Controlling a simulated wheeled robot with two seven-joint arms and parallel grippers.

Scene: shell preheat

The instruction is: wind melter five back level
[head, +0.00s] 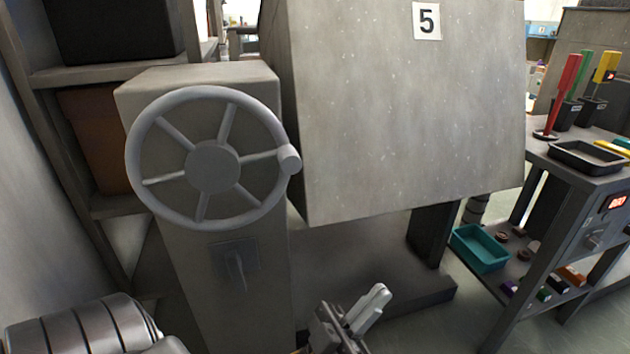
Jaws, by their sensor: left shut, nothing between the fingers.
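Melter five is a large grey box (400,110) with a white label reading 5 (427,20). Its lower edge slopes, rising towards the right in the picture. A grey handwheel (211,166) with several spokes is on the pedestal (262,262) to the left of the box. The wheel's knob (289,159) sits on the right side of the rim. My left gripper (375,302) is at the bottom middle, below and to the right of the wheel, apart from it. Its fingers are shut and empty. My right gripper does not show.
A small lever (236,270) is on the pedestal below the wheel. A shelf rack (110,72) stands at the left. At the right, a cart (578,170) carries coloured-handled tools and a black tray (588,157), with a teal bin (480,248) on its lower shelf.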

